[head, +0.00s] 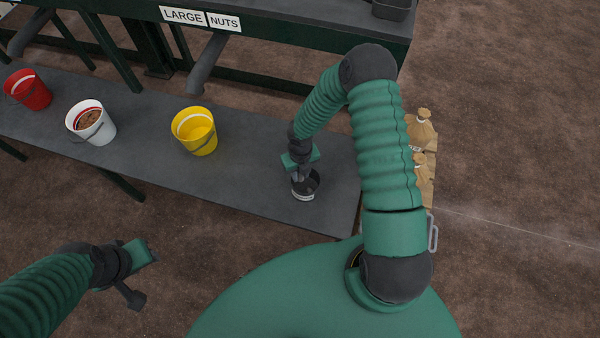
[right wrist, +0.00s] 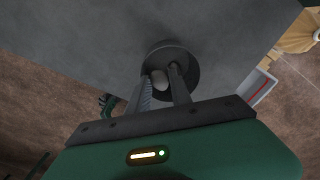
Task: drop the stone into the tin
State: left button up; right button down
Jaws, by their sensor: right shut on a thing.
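The tin (head: 313,186), a small round can with a dark inside and a pale band low on its side, stands on the grey bench near its right end. In the right wrist view its open mouth (right wrist: 187,60) lies beyond my fingertips. My right gripper (head: 301,177) is shut on the stone and points down at the tin. The stone (right wrist: 159,77), small, grey and rounded, shows between the fingers, in line with the tin's mouth. Its exact height over the rim cannot be told. My left gripper (head: 133,290) hangs over the floor at lower left, away from the bench.
On the grey bench (head: 240,185) stand a yellow bucket (head: 197,143), a white bucket (head: 102,134) with brown contents and a red bucket (head: 38,97). A shelf labelled "LARGE NUTS" (head: 200,18) is behind. Tan sacks (head: 422,130) sit right of the bench.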

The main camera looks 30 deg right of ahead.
aim_at(300, 175)
jog(key=shift+f, duration=0.7)
pick_arm(q)
jog(key=shift+f, duration=0.65)
pick_arm(e)
jog(key=shift+r, duration=0.1)
jog(key=c, duration=1.1)
grip_release()
pick_arm(q)
jog(key=p+v, duration=0.2)
jog(key=w+p+v, duration=0.1)
jog(key=p+v, duration=0.2)
jog(key=shift+r, duration=0.35)
pick_arm(e)
notch_tip(300, 175, up, 17)
jog(key=shift+f, duration=0.1)
